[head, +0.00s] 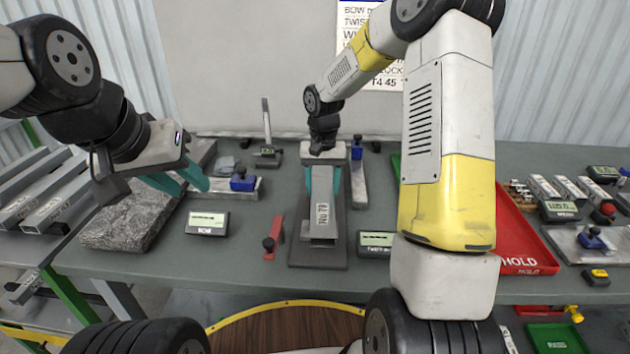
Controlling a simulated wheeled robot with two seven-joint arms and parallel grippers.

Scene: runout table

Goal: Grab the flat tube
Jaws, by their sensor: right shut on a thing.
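The flat tube (323,218) is a grey rectangular metal tube with an open near end and a white label on top. It lies lengthwise over a dark grey plate (318,256) in the middle of the table. My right gripper (323,182) reaches down over its far part, with one teal finger on each side, shut on it. The tube's far end is hidden under that gripper. My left gripper (184,180) is at the left, above the table near a grey stone slab, its teal fingers apart and nothing between them.
The rough stone slab (128,222) lies at the left. Displays labelled BOW (207,223) and TWIST (374,244) flank the plate, with a red strip (274,240) beside it. A red HOLD tray (520,235) lies right, partly behind my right arm. Clamps and small tubes crowd the far right.

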